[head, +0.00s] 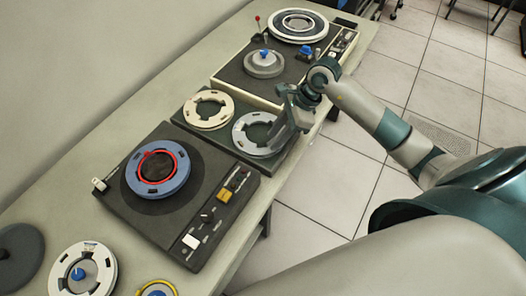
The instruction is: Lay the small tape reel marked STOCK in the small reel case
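My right gripper (280,138) reaches in from the right, low over the right edge of a dark green tray-like base (226,137). Its fingers overlap the right rim of a pale grey-white open-centred reel (242,137). I cannot tell whether they grip it. A cream reel (190,113) lies beside it on the same base. A white reel with a blue hub knob (103,262) is at the bottom left. No label is legible, so I cannot tell which reel is marked STOCK or which thing is the small reel case. My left gripper is out of view.
A dark deck (219,224) with a blue reel (180,184) stands in front. Another deck (232,74) with a grey hub and a large reel (299,16) stands behind. A dark disc (20,255) and a yellow-rimmed reel (143,291) are at the near end. Bare table runs along the wall.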

